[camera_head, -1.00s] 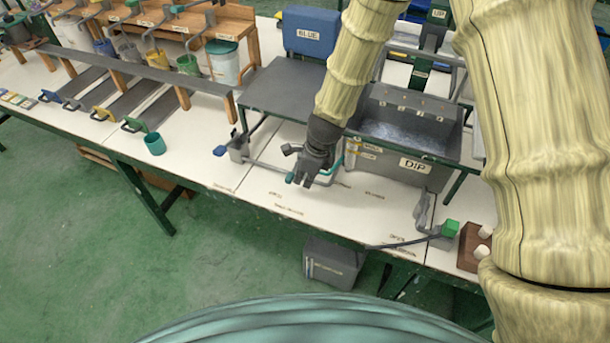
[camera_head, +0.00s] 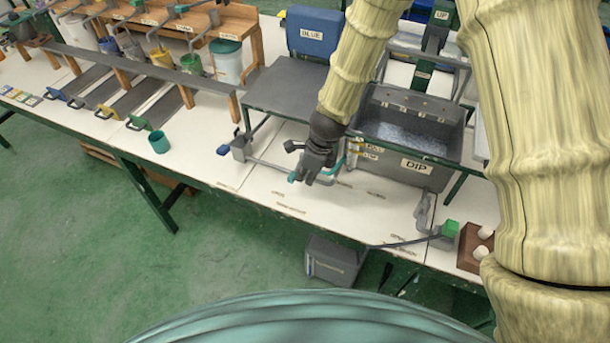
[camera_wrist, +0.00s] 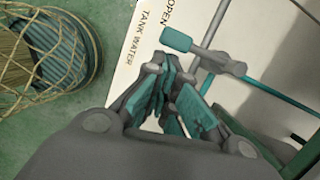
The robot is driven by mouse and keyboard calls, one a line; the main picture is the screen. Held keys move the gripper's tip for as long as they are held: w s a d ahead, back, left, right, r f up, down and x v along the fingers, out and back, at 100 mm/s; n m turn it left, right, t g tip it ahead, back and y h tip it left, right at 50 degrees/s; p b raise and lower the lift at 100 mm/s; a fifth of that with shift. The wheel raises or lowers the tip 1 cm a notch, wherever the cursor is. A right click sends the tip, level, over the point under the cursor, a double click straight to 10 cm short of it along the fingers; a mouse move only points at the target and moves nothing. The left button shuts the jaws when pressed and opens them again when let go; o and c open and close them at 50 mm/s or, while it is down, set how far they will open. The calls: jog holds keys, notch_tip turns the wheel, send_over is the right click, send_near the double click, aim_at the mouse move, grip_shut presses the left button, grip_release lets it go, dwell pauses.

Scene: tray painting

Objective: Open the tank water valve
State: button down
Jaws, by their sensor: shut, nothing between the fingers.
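The tank water valve shows in the wrist view as a grey lever (camera_wrist: 214,58) with a teal grip (camera_wrist: 177,40) at one end, joined to a teal rod. The printed words OPEN and TANK WATER (camera_wrist: 143,35) lie on the white tabletop beside it. My gripper (camera_wrist: 160,64) is shut and empty, its fingertips just short of the teal grip in the picture; I cannot tell whether they touch. In the head view my gripper (camera_head: 306,176) is low over the table in front of the dip tank (camera_head: 383,160) and hides much of the valve.
A grey bin (camera_head: 333,263) is below the table. The front strip of the white tabletop (camera_head: 330,215) is mostly clear.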

jog(key=p+v, duration=0.6)
jog(key=v, duration=0.2)
jog(key=shift+s+r+p, duration=0.15)
jog(key=shift+r+p, duration=0.15)
jog(key=shift+p, duration=0.1)
